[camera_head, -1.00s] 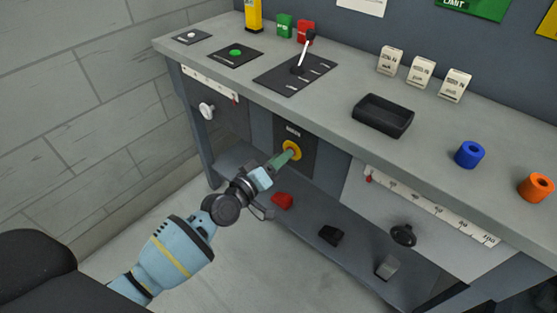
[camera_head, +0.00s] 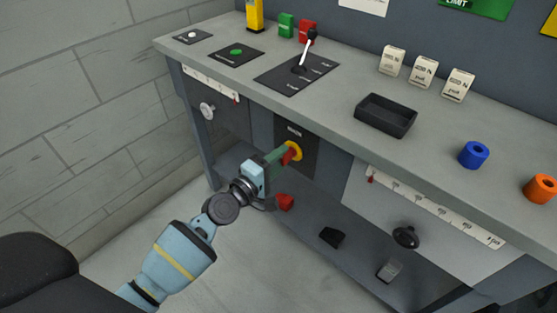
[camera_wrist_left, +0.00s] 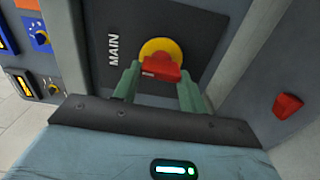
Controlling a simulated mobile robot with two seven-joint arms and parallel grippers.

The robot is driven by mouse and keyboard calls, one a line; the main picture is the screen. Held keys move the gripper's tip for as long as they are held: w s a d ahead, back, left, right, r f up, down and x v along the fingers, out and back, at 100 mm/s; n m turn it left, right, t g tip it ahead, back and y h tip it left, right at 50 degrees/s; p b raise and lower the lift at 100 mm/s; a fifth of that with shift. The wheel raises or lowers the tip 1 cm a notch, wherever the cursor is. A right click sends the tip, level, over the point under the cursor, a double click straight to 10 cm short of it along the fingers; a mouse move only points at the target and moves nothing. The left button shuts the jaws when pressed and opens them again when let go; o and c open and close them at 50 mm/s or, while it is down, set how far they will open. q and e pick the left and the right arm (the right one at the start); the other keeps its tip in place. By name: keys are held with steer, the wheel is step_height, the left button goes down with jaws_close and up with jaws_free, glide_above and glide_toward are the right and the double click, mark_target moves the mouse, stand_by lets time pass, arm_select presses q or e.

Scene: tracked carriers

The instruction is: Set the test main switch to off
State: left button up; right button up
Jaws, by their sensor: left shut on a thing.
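The main switch has a red handle (camera_head: 290,156) on a yellow round base (camera_head: 298,149), set in a dark plate (camera_head: 308,168) on the bench front. In the left wrist view the red handle (camera_wrist_left: 160,70) lies between my two green fingers, in front of the yellow disc (camera_wrist_left: 160,48), beside the word MAIN on the plate (camera_wrist_left: 100,60). My left gripper (camera_head: 284,155) is shut on this handle; it also shows in the left wrist view (camera_wrist_left: 160,82). The handle's exact setting cannot be read. My right gripper is not in view.
A black lever (camera_head: 306,55) stands on a panel on the bench top, with a black tray (camera_head: 385,118) to its right. A white knob (camera_head: 208,111) is left of the switch. Red (camera_head: 286,202) and black (camera_head: 332,236) blocks lie on the lower shelf.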

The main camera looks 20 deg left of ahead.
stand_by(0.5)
arm_select(q)
steer(key=o, duration=1)
steer(key=shift+v, duration=3.95)
